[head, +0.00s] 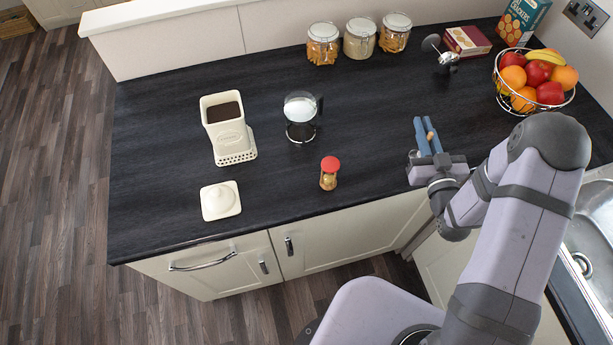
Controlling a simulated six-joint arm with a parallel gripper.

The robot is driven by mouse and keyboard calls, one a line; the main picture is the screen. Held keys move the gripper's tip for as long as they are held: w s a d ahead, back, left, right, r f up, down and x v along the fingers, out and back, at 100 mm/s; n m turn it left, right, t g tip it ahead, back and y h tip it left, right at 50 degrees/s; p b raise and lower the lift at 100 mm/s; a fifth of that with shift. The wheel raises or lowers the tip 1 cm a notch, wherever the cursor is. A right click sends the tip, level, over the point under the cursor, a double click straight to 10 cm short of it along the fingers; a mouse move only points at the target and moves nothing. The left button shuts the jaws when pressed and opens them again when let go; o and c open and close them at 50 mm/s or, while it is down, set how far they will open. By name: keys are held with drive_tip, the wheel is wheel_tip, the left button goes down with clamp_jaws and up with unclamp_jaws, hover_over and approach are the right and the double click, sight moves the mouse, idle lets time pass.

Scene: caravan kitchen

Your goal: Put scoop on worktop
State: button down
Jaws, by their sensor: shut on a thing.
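My gripper (427,131) is at the right of the dark worktop (270,180), its two blue fingers pointing toward the back. It is shut on a small tan, wood-coloured piece, which I take to be the scoop (430,131). Most of the scoop is hidden by the fingers, and its bowl cannot be made out. The gripper shows over the worktop, but its height above the surface is hard to tell from this view.
An open cream canister (228,138) with dark contents, its lid (220,201), a coffee press (300,132) and a red-topped timer (329,178) stand left of my gripper. Jars (359,45), a silver-and-black object (447,57) and a fruit basket (512,104) are behind. Worktop between is clear.

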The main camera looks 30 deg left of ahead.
drive_tip(key=s+a+r, duration=0.2)
drive_tip(key=a+r, duration=0.1)
drive_tip(key=a, duration=0.9)
drive_tip(key=s+a+r+b, duration=0.1)
drive_tip(key=s+a+r, duration=0.2)
drive_tip(key=s+a, duration=0.65)
drive_tip(key=s+a+r+b, duration=0.1)
drive_tip(key=s+a+r, duration=0.1)
drive_tip(key=s+a, duration=0.75)
wheel_tip(320, 180, down, 10)
drive_tip(key=s+d+p, duration=0.1)
drive_tip(key=p, duration=0.1)
drive_tip(key=shift+s+d, duration=0.15)
drive_tip(key=shift+d, duration=0.05)
drive_tip(key=shift+f, duration=0.1)
drive_tip(key=c, duration=1.9)
unclamp_jaws()
drive_tip(key=shift+o, duration=0.2)
